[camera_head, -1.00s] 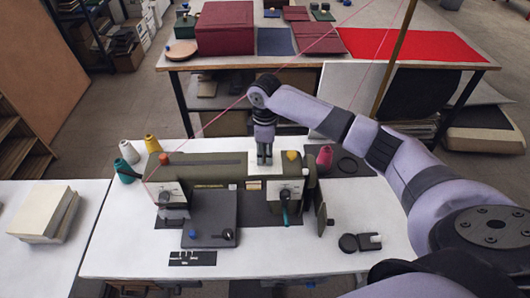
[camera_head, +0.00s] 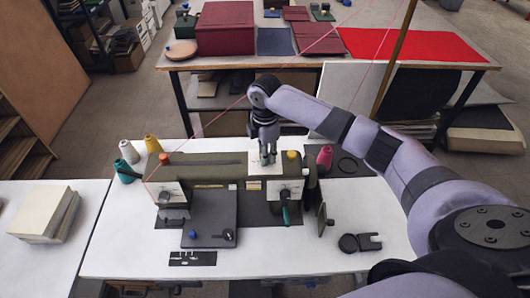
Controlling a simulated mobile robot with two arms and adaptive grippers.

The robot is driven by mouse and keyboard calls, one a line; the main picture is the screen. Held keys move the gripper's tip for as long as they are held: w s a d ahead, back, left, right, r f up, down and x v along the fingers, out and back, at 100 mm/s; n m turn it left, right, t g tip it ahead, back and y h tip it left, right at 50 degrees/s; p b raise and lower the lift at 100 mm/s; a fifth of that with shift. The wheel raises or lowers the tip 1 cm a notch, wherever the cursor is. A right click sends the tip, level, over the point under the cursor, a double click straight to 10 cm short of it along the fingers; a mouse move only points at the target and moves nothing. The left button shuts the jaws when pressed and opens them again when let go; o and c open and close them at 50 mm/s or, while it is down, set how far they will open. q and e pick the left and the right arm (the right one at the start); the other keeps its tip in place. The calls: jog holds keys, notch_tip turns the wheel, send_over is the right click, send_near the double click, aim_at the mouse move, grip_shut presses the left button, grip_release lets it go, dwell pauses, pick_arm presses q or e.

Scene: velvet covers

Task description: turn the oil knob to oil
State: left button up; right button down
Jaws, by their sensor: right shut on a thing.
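The olive-green sewing machine (camera_head: 215,172) stands on the white table. A white plate (camera_head: 256,169) lies on its top right part. My right gripper (camera_head: 267,161) points down over this plate, its fingers shut on a small knob that they hide. I take it as the oil knob; its setting and the plate's print are too small to read. My left gripper is not in view.
An orange knob (camera_head: 165,158) and a yellow-orange knob (camera_head: 292,155) stand on the machine. Thread cones, including a pink one (camera_head: 325,157), stand around it. A stack of pale boards (camera_head: 45,212) lies at left.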

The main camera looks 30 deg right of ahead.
jog(key=c, duration=1.3)
grip_release()
jog(key=shift+r, duration=0.15)
notch_tip(320, 180, up, 12)
jog(key=shift+f, duration=0.1)
jog(key=shift+f, duration=0.1)
